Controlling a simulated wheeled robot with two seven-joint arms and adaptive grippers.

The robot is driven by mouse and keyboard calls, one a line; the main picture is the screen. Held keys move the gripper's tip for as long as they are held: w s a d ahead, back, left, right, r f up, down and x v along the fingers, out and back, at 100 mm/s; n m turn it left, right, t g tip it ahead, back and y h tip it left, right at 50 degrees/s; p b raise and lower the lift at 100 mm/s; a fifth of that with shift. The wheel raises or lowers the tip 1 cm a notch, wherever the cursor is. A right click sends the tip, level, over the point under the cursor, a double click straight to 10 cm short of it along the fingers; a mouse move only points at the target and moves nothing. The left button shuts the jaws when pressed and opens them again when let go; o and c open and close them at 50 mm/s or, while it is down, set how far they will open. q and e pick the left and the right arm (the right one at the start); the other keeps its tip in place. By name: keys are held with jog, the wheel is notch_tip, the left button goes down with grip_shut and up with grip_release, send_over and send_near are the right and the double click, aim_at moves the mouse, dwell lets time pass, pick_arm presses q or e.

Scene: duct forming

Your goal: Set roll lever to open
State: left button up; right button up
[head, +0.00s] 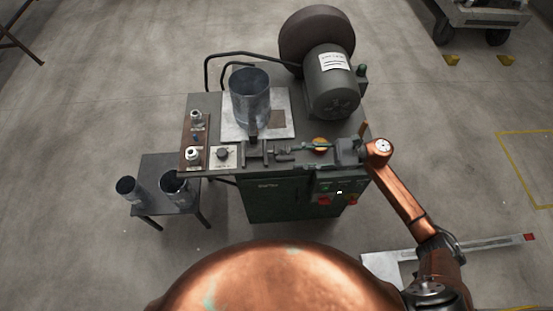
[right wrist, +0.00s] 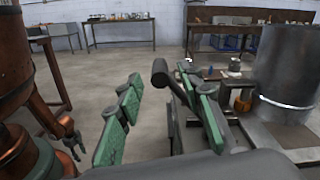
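The lever, a dark rod with a cylindrical grip (right wrist: 160,72), shows in the right wrist view beyond and between my fingers. Its lower part runs behind the finger on the right, and I cannot tell whether it touches. My right gripper (right wrist: 165,112) is open, its green-padded fingers spread wide. In the head view my right gripper (head: 308,148) reaches in from the right over the front edge of the green machine (head: 268,202). I cannot make out the lever's setting.
A metal cylinder (head: 250,95) stands on the machine top, with a motor (head: 332,85) behind right. An orange knob (head: 320,142) is close to my right gripper. A low table (head: 155,205) with two small cylinders is at left.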

aim_at(283, 159)
jog(key=shift+a+f+p, duration=0.15)
jog(key=shift+a+p, duration=0.35)
jog(key=shift+a, duration=3.45)
jog(key=shift+c, duration=0.3)
grip_shut()
